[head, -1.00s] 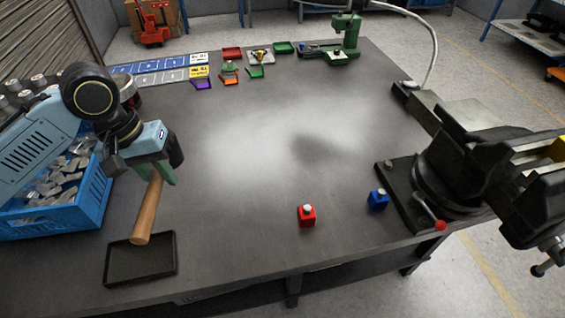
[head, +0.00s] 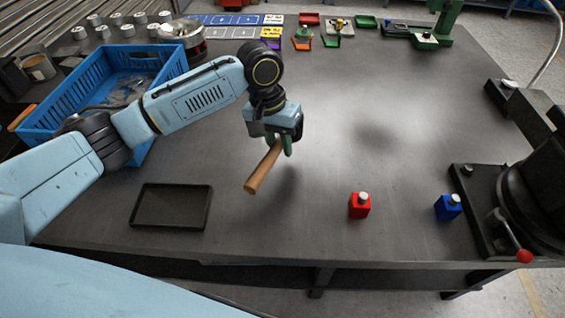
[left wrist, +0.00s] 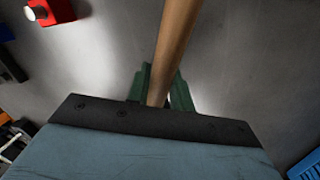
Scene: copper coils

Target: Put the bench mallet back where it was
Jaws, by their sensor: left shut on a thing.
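The bench mallet shows as a wooden handle (head: 263,170) that slants down and to the left from my left gripper (head: 287,145). Its head cannot be made out. In the left wrist view, the handle (left wrist: 175,40) passes between the green fingers of my left gripper (left wrist: 163,88), which are shut on it. The mallet is held above the bench, to the right of an empty black tray (head: 171,207). My right gripper is not in view.
A blue crate (head: 165,72) of metal parts stands behind my left arm. A red block (head: 359,205) and a blue block (head: 447,208) stand at the right, by a dark vise (head: 535,190). Small coloured trays (head: 309,19) line the back. The bench middle is clear.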

